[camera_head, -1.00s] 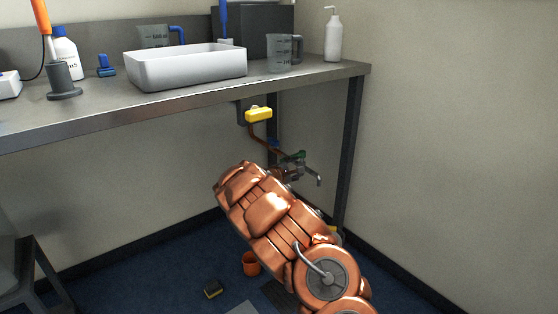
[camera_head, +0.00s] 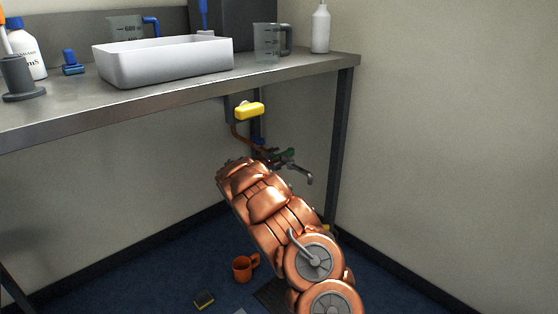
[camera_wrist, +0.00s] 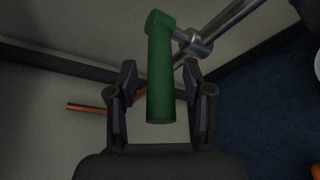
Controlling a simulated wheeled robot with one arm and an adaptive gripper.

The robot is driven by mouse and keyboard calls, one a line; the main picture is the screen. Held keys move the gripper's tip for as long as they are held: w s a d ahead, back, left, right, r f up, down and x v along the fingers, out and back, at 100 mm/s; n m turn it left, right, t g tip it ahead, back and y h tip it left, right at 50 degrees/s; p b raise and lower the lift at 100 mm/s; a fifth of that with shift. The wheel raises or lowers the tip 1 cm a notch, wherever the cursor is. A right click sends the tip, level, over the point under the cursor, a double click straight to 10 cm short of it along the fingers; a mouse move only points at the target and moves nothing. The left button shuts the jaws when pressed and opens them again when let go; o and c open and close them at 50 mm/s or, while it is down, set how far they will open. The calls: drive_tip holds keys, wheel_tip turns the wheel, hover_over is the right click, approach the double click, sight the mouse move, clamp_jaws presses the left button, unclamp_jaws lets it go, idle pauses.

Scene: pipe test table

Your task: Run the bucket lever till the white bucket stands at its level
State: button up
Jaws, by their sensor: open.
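The green lever (camera_wrist: 161,75) sits on a grey metal tap (camera_wrist: 215,30) and runs down the middle of the wrist view. My gripper (camera_wrist: 159,66) is open, with one finger on each side of the lever; I cannot tell whether either touches it. A white curved edge (camera_wrist: 317,62) at the right of the wrist view may be the white bucket. The bucket's body and any level mark are not visible.
A steel bench (camera_head: 190,95) stands above the tap, with a white basin (camera_head: 165,62) on it. A copper pipe (camera_wrist: 90,108) runs near the tap. An orange mug (camera_head: 243,268) and a sponge (camera_head: 204,300) lie on the floor.

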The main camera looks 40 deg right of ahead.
drive_tip(key=shift+x, duration=0.75)
drive_tip(key=shift+s, duration=0.1)
clamp_jaws()
